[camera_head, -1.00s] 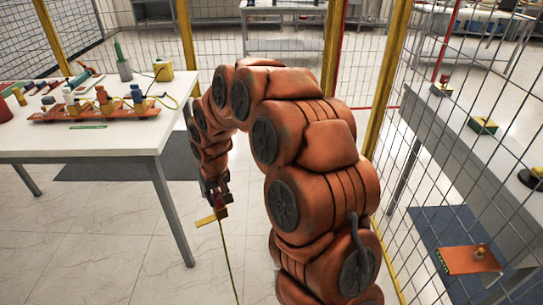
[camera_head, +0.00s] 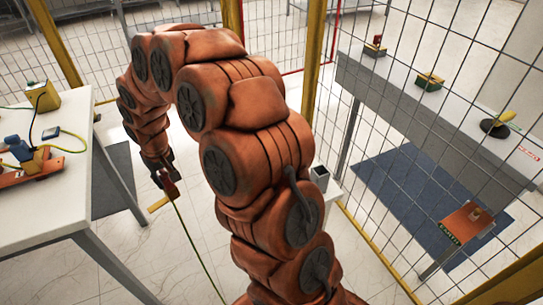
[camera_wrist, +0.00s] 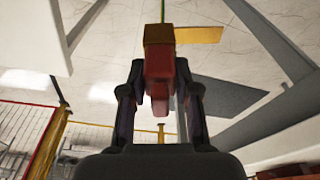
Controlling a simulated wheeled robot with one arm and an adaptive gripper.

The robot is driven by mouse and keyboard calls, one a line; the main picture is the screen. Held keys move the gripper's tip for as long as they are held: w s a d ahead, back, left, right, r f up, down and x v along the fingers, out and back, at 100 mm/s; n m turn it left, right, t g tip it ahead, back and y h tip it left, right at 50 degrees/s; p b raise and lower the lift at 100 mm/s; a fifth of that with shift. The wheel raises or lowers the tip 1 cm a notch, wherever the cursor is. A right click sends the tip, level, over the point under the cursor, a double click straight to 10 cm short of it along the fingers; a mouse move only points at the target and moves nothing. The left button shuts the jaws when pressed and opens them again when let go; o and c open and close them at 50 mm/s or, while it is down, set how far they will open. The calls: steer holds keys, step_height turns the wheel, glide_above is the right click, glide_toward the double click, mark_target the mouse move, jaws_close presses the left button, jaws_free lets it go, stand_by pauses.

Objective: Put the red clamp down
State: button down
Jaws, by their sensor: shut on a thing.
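The red clamp (camera_head: 169,188) is in my gripper (camera_head: 163,176), above the tiled floor to the right of the white table on the left. In the wrist view the red clamp (camera_wrist: 159,68) sits between the two dark fingers of my gripper (camera_wrist: 160,85), which are shut on it.
The white table (camera_head: 45,213) at left holds a yellow box (camera_head: 42,96) and an orange board (camera_head: 12,178) with connectors. A wire fence stands between me and a grey bench (camera_head: 440,125) at right. A small grey container (camera_head: 319,178) stands right of my arm.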

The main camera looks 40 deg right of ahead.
steer(key=s+d+f+m+b, duration=0.1)
steer(key=s+d+b, duration=0.2)
steer(key=d, duration=0.6)
steer(key=s+d+m+b, duration=0.1)
steer(key=s+d+b, duration=0.3)
steer(key=d, duration=0.5)
steer(key=s+d+f+m+b, duration=0.15)
steer(key=s+d+b, duration=0.45)
steer(key=s+d, duration=0.7)
steer(key=shift+m+h, duration=0.25)
steer(key=shift+h, duration=0.05)
steer(key=shift+w+d+f+p, duration=0.15)
steer(key=shift+w+d+f, duration=0.65)
steer(key=shift+w, duration=1.55)
steer(key=shift+w+d+f+p, duration=0.1)
steer(key=shift+w+d+f, duration=0.65)
steer(key=shift+w, duration=1.6)
steer(key=shift+w+d+f+p, duration=0.15)
steer(key=shift+w+d+f, duration=0.6)
steer(key=shift+w, duration=1.6)
steer(key=c, duration=0.8)
jaws_free()
steer(key=shift+f, duration=0.1)
steer(key=shift+c, duration=0.2)
